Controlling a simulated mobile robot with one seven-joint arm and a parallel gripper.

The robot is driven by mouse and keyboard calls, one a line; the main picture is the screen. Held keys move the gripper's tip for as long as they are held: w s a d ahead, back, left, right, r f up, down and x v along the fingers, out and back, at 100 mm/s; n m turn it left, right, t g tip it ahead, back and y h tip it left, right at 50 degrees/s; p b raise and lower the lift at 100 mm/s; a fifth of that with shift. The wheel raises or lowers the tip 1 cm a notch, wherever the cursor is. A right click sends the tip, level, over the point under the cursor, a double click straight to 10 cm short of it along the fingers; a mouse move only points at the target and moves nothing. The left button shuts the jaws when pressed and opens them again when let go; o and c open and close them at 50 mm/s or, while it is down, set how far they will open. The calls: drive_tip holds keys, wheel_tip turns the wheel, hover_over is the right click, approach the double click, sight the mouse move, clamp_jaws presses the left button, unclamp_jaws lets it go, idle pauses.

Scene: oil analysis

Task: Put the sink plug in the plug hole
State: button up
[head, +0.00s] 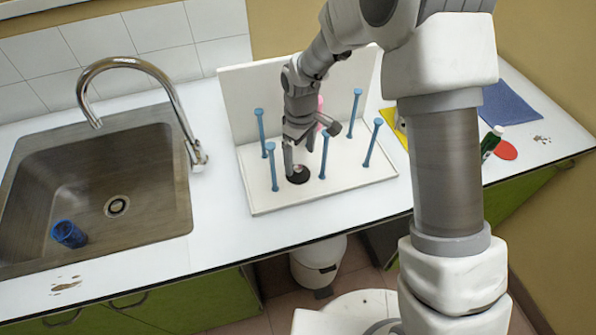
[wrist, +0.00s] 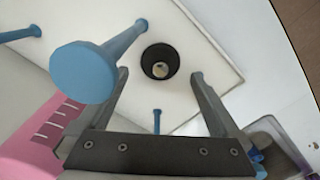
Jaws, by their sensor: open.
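The sink plug (head: 298,176) is a small black round piece on the white board of the peg rack. It also shows in the wrist view (wrist: 150,66), as a black ring with a pale centre. My gripper (head: 291,165) is open and points down at the plug. In the wrist view, the fingers of my gripper (wrist: 158,78) are spread wide, with the plug between and beyond their tips; I see no contact. The plug hole (head: 116,206) is an uncovered round drain in the floor of the steel sink (head: 140,160), left of the rack.
Blue pegs (head: 325,155) rise from the rack (head: 345,195) around my gripper; one peg (wrist: 85,72) looms close in the wrist view. A pink item (wrist: 40,145) is beside them. A curved tap (head: 130,62) arches over the sink. A blue cup (head: 68,234) lies in the sink.

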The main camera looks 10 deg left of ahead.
sight(298, 167)
drive_tip(key=shift+a+f+p, duration=0.15)
drive_tip(key=shift+f+p, duration=0.05)
drive_tip(key=shift+f, duration=1.15)
drive_tip(key=shift+a+f+p, duration=0.1)
drive_tip(key=shift+f+p, duration=0.05)
drive_tip(key=shift+f, duration=1.2)
drive_tip(key=shift+w, duration=0.1)
drive_tip(key=shift+r, duration=0.1)
drive_tip(key=c, duration=1.3)
